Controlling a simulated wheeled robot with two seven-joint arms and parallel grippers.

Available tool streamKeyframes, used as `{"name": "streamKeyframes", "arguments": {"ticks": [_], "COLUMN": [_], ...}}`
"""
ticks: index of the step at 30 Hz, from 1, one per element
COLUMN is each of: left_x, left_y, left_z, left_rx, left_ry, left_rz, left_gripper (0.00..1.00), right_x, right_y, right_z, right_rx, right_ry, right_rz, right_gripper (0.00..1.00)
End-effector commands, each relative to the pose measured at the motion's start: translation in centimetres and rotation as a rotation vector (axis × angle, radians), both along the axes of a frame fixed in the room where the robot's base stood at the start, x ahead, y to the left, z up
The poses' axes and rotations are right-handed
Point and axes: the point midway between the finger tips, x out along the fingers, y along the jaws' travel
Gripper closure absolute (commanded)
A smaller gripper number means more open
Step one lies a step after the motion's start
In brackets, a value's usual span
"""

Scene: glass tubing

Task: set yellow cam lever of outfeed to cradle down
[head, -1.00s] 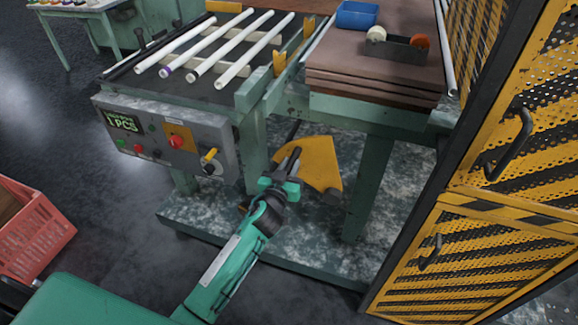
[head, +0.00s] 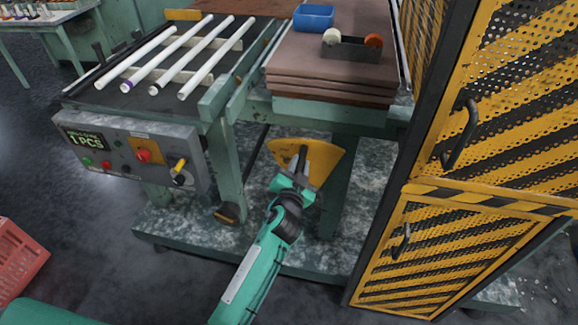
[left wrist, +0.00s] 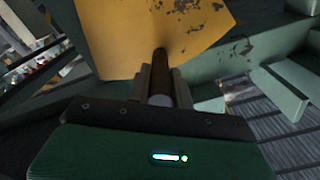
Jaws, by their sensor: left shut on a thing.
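The yellow cam lever (head: 325,158) shows in the head view as a broad, worn yellow plate with a dark handle, under the table between its legs. In the left wrist view the yellow plate (left wrist: 150,35) fills the top, and the dark handle rod (left wrist: 160,78) runs into my gripper. My left gripper (head: 296,167) is shut on the handle, with the plate beyond it. The fingers (left wrist: 162,88) lie on both sides of the rod in the left wrist view. The lever's pivot is hidden. My right gripper is not in view.
Several white tubes (head: 182,62) lie on the rack at upper left. A grey control box (head: 115,150) hangs on the front. Brown boards (head: 340,85) carry a blue bin (head: 314,16). A yellow-black mesh guard (head: 450,260) stands close on the right.

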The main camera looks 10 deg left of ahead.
Motion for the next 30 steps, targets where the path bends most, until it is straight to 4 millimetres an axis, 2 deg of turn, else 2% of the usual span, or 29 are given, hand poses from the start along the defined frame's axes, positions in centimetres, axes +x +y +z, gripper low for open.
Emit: {"name": "streamKeyframes", "arguments": {"ticks": [6, 17, 18, 21, 30], "left_x": [-0.06, -0.07, -0.07, -0.07, -0.15], "left_y": [-0.89, -0.96, -0.96, -0.93, -0.85], "left_z": [-0.02, -0.04, -0.04, -0.05, -0.04], "left_rx": [0.034, 0.038, 0.037, 0.038, 0.038], "left_ry": [-0.002, -0.001, -0.001, -0.001, -0.001], "left_rz": [-0.003, -0.003, -0.003, -0.003, -0.001], "left_gripper": [1.0, 1.0, 0.74, 0.57, 0.57], "right_x": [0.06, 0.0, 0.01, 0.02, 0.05], "right_y": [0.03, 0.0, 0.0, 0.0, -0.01], "right_z": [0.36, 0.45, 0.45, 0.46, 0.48], "right_rx": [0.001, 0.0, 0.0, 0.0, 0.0], "right_ry": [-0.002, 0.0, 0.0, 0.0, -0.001], "right_rz": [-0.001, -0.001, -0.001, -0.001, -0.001], "right_gripper": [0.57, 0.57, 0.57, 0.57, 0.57]}}
